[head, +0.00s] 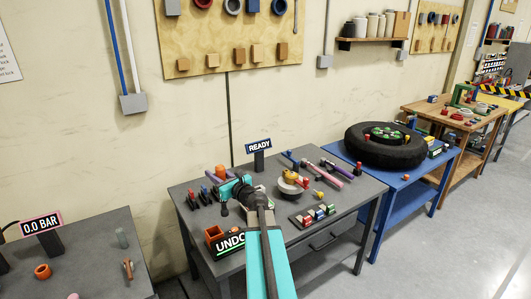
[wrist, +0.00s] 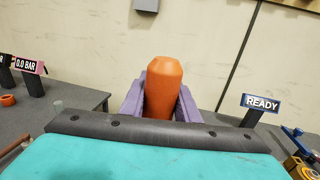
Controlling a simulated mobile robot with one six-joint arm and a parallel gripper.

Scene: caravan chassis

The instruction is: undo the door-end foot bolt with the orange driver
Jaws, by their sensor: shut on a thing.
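My gripper (wrist: 160,108) shows in the wrist view with two purple fingers shut on the orange driver (wrist: 161,88). The driver's blunt orange end stands up between the fingers; its tip is hidden. In the head view my teal arm reaches over the grey bench, and the driver's orange end (head: 220,171) shows above the bench's back left part. I cannot pick out the door-end foot bolt in either view; my arm and gripper cover part of the bench.
A tyre (head: 363,151) lies on the blue table. A wall stands behind.

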